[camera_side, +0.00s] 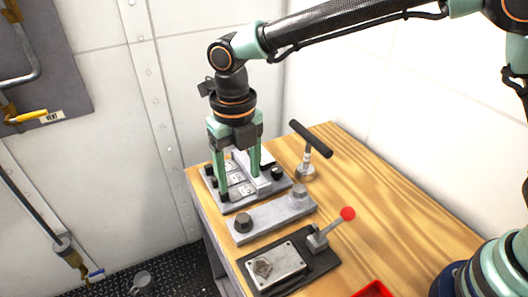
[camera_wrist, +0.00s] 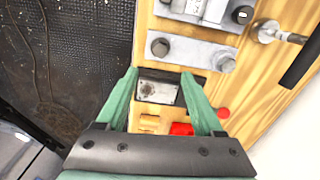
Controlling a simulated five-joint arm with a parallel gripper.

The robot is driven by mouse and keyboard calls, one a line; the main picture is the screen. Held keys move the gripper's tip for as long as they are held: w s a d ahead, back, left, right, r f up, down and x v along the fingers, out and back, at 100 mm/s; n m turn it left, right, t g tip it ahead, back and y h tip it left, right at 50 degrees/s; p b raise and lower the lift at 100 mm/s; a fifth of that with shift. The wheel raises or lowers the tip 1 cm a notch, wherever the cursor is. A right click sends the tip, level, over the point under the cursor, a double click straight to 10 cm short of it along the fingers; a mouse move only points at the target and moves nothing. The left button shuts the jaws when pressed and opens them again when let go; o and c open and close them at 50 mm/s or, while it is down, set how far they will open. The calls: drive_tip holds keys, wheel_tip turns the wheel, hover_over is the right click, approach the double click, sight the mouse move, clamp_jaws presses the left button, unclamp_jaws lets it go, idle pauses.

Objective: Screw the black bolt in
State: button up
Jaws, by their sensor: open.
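A grey metal bar (camera_side: 270,215) lies on the wooden table. A dark, black-looking bolt (camera_side: 243,221) stands at its left end, and a greyer bolt (camera_side: 299,190) stands at its right end. In the wrist view the bar (camera_wrist: 193,53) is beyond the fingertips, with the dark bolt head (camera_wrist: 160,47) on the left and the greyer one (camera_wrist: 226,64) on the right. My gripper (camera_side: 239,185) points down with its green fingers apart and nothing between them. In the side view it overlaps the plate behind the bar. In the wrist view my gripper (camera_wrist: 159,75) is clear of both bolts.
Behind the bar is a plate with labelled switches (camera_side: 240,190). A black T-handle (camera_side: 310,140) stands to the right. In front is a dark base (camera_side: 300,272) with a metal plate and a red-knobbed lever (camera_side: 346,214). A red object (camera_side: 373,288) is at the bottom edge. Bare wood lies right.

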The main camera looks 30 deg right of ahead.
sight(243, 218)
wheel_tip(243, 218, down, 12)
drive_tip(key=shift+r, duration=0.1)
idle(0.4)
drive_tip(key=shift+c, duration=0.3)
clamp_jaws()
